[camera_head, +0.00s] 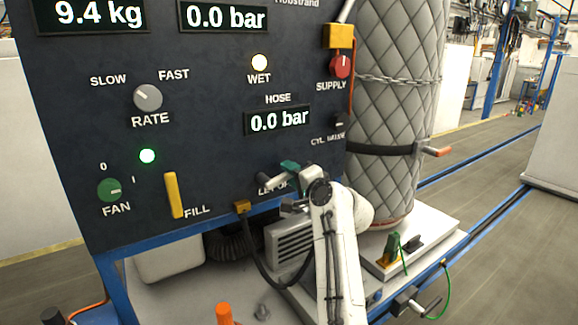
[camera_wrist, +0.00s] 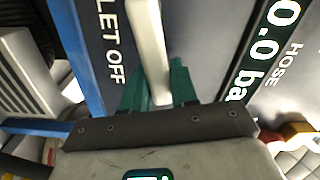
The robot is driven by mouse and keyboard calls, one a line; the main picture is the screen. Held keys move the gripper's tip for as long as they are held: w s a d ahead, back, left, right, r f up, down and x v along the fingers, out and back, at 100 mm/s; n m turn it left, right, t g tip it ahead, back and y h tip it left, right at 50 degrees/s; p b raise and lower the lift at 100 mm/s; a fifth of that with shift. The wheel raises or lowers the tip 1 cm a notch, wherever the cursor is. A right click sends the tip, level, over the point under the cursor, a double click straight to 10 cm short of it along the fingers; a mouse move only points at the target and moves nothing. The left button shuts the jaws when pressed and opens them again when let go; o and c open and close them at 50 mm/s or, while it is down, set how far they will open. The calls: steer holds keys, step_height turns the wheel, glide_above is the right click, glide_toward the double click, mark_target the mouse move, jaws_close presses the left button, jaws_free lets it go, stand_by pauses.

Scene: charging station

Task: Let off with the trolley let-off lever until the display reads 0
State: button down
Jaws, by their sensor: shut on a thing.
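The dark panel carries a label that reads LET OFF in the wrist view. Beside that label is a pale let-off lever (camera_wrist: 148,45); in the head view my gripper and arm mostly cover it. My gripper (camera_head: 289,168) has green fingers, also seen in the wrist view (camera_wrist: 160,88), and is shut on the lever. The hose display (camera_head: 278,120) reads 0.0 bar. The upper display (camera_head: 224,17) also reads 0.0 bar, and the display at the upper left (camera_head: 90,14) reads 9.4 kg.
A yellow fill lever (camera_head: 174,195), a green fan knob (camera_head: 110,190), a rate knob (camera_head: 148,97) and a red supply knob (camera_head: 340,66) are on the panel. A quilted cylinder (camera_head: 394,75) stands chained at right.

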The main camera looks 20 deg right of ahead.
steer(key=shift+d+f+m+p, duration=0.1)
steer(key=shift+f+m+p, duration=0.15)
steer(key=shift+f+m, duration=0.35)
steer(key=shift+d+f+m+p, duration=0.1)
steer(key=shift+f+m+p, duration=0.15)
steer(key=shift+m, duration=0.65)
steer(key=shift+f, duration=0.1)
steer(key=c, duration=1)
jaws_free()
steer(key=shift+o, duration=0.2)
steer(key=b+v, duration=0.2)
steer(key=v, duration=0.8)
steer(key=shift+s, duration=0.35)
